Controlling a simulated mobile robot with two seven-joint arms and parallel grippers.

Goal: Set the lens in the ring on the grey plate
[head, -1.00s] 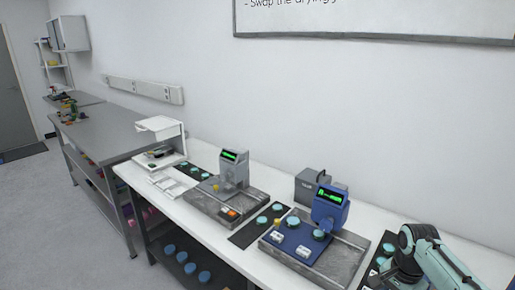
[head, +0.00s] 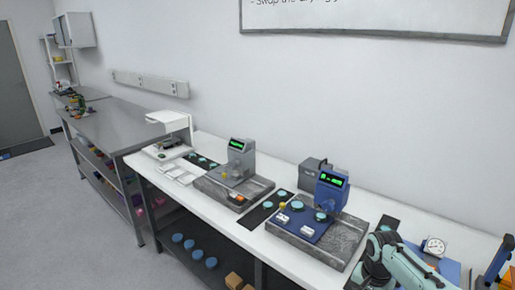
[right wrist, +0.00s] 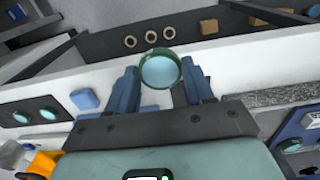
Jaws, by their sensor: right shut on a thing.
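In the right wrist view a round pale-blue lens with a dark green rim (right wrist: 160,70) is between the two fingers of my right gripper (right wrist: 160,88), which is shut on it. In the head view my right arm comes in at the lower right; its gripper and the lens cannot be made out there. The grey instrument's grey plate (head: 222,184) is on the white bench, left of the blue instrument; a ring on it is too small to make out. My left gripper is not in view.
The blue instrument's blue plate (head: 292,232) carries round lenses and white blocks. Dark mats with lenses (head: 262,212) lie between the instruments. A dial gauge (head: 433,246) stands behind my right arm. A steel bench (head: 100,128) is at the left.

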